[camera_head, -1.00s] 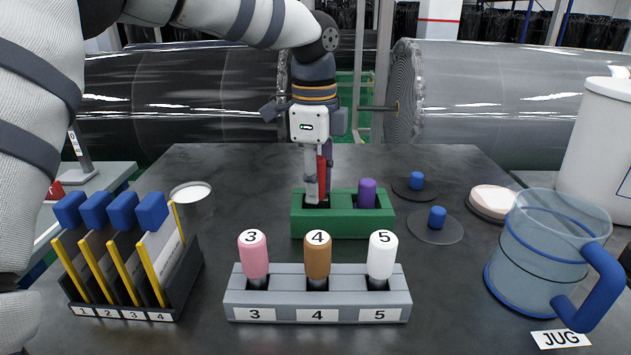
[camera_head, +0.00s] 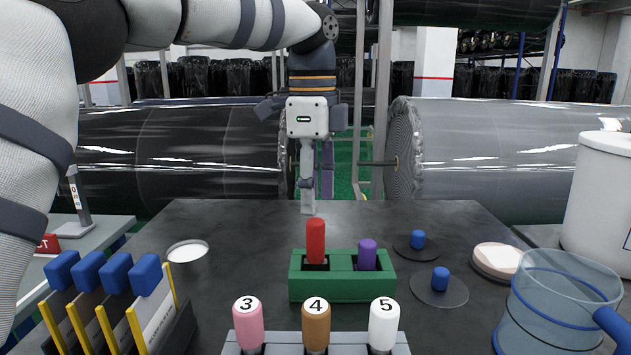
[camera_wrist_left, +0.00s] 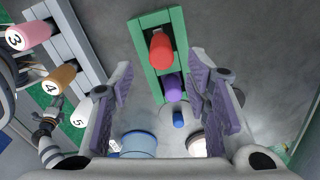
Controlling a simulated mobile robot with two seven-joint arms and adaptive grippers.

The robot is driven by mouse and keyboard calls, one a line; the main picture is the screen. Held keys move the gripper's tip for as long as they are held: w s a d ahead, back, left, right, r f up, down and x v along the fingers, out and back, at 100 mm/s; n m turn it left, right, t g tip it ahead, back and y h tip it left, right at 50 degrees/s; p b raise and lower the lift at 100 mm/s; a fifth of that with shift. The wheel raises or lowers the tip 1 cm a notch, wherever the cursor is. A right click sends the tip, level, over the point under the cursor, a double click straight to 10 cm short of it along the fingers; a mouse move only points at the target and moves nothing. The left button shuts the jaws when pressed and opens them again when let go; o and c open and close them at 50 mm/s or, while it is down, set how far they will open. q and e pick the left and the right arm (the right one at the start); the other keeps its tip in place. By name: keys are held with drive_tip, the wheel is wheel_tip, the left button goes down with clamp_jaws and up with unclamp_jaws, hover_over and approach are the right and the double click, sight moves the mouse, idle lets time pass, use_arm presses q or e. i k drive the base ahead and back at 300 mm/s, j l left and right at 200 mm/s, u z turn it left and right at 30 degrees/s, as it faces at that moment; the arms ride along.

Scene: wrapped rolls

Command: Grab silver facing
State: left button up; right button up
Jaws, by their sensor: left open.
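My left gripper (camera_head: 312,202) is open and empty, pointing down above and behind the green block (camera_head: 342,287). A red handle (camera_head: 315,240) and a purple handle (camera_head: 367,254) stand upright in that block. In the left wrist view, the red handle (camera_wrist_left: 161,48) and purple handle (camera_wrist_left: 173,87) show between the spread fingers (camera_wrist_left: 160,92), apart from them. A large silver-grey wrapped roll (camera_head: 500,145) lies behind the table at right. I cannot tell which thing is called silver facing.
Pink 3 (camera_head: 248,325), brown 4 (camera_head: 316,325) and white 5 (camera_head: 383,325) handles stand in a grey rack in front. A card rack with blue tops (camera_head: 116,274) is at left, a clear jug (camera_head: 555,310) at right. Blue-knobbed lids (camera_head: 439,288) lie right of the block.

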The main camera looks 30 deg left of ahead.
sight(436, 288)
drive_tip(key=k+l, duration=0.8)
